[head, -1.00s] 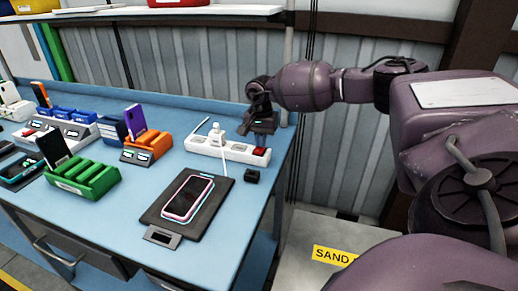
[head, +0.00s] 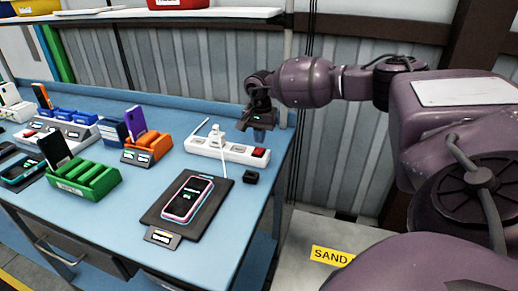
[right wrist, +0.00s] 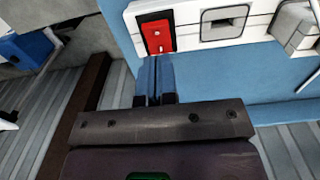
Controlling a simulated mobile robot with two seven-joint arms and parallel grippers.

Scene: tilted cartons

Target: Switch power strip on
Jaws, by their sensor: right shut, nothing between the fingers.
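The white power strip (head: 228,149) lies near the back right of the blue table, with a red rocker switch (head: 259,152) at its right end. A white plug with a cable (head: 217,135) stands in it. My right gripper (head: 257,121) is shut and empty, held above and behind the switch end, apart from it. In the right wrist view, the shut fingers (right wrist: 155,78) point at the strip's end (right wrist: 190,30), and the red switch (right wrist: 158,36) shows uncovered just beyond their tips. My left gripper is not in view.
A small black block (head: 251,176) sits near the right table edge. Green (head: 85,182) and orange (head: 150,146) racks stand left.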

